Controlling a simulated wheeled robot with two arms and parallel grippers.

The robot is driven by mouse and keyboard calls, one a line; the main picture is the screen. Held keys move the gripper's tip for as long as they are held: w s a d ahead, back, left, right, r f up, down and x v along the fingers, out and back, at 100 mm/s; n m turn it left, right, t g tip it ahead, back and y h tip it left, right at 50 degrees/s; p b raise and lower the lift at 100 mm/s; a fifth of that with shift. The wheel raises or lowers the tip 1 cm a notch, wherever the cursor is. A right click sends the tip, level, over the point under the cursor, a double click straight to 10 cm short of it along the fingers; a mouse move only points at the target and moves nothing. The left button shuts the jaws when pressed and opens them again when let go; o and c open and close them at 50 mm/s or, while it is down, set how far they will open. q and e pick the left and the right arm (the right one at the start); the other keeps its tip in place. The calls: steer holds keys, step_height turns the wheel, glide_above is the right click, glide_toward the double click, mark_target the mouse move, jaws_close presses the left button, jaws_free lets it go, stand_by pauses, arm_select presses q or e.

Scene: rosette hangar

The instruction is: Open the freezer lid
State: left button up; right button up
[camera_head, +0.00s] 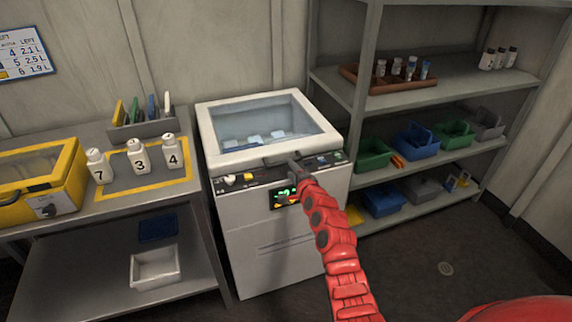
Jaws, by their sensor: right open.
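The white chest freezer (268,245) stands in the middle, between the workbench and the shelf rack. Its lid (222,161) is down, with a white frame around a glass window. Pale packets show dimly through the glass. A dark handle (280,158) sits at the middle of the lid's front edge. My right gripper (294,168) is at the end of the red arm, just at the front edge of the lid beside the handle. It is open, and I cannot tell whether it touches the handle. My left gripper is out of view.
The workbench (110,207) on the left holds a yellow case (40,180) and white bottles numbered 7, 3 and 4 (139,157). The grey shelf rack (450,90) on the right holds bins and a wooden tray (400,85). The dark floor at right is clear.

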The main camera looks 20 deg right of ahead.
steer(key=b+x, duration=0.3)
steer(key=x, duration=0.2)
steer(key=shift+w+f, duration=0.15)
steer(key=shift+w, duration=0.4)
jaws_close()
stand_by(1.0)
